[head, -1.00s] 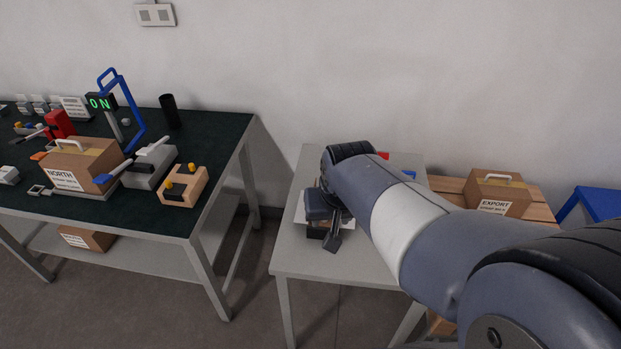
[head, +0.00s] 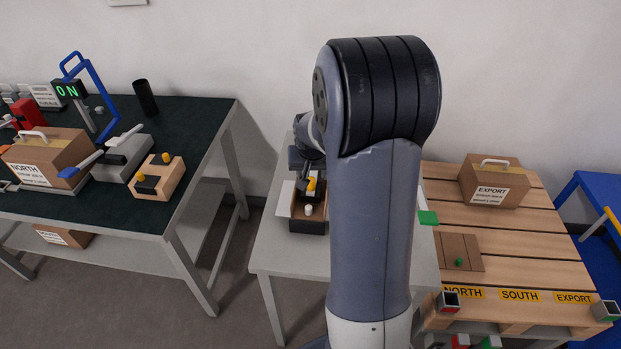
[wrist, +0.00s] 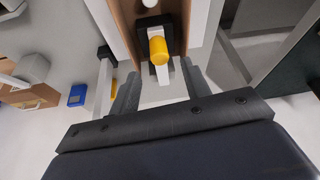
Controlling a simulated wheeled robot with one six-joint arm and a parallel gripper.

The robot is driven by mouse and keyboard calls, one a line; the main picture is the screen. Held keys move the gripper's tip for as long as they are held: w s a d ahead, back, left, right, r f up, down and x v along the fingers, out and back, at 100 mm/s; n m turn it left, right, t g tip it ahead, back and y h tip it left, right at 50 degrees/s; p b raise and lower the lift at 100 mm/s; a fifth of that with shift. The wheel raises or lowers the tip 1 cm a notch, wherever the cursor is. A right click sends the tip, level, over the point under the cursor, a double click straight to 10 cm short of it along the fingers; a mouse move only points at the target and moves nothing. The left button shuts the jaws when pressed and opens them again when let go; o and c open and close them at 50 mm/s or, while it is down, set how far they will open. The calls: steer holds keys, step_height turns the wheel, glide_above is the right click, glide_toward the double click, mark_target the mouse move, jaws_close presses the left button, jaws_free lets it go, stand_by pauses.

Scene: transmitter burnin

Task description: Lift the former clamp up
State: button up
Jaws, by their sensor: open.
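The former clamp shows as a yellow-knobbed lever (wrist: 158,48) on a black block in the wrist view, with wooden sides around it. In the head view its yellow knob (head: 311,186) is above a small wooden former (head: 309,212) on the grey side table (head: 270,245). My gripper (wrist: 160,72) is open, with one finger to each side of the lever line. The yellow knob lies just beyond the fingertips, and nothing is held between them. In the head view my own arm hides part of the table, and the fingers are hard to make out.
The green-topped bench (head: 215,120) stands at left, with a NORTH carton (head: 45,158), a blue-handled clamp and a wooden block with yellow knobs (head: 158,178). A wooden pallet (head: 540,250) with an EXPORT carton (head: 495,180) is at right. A blue item (wrist: 77,95) shows in the wrist view.

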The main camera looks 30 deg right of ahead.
mark_target(311, 179)
steer(key=shift+p+x, duration=0.35)
steer(key=shift+x, duration=2.65)
jaws_close()
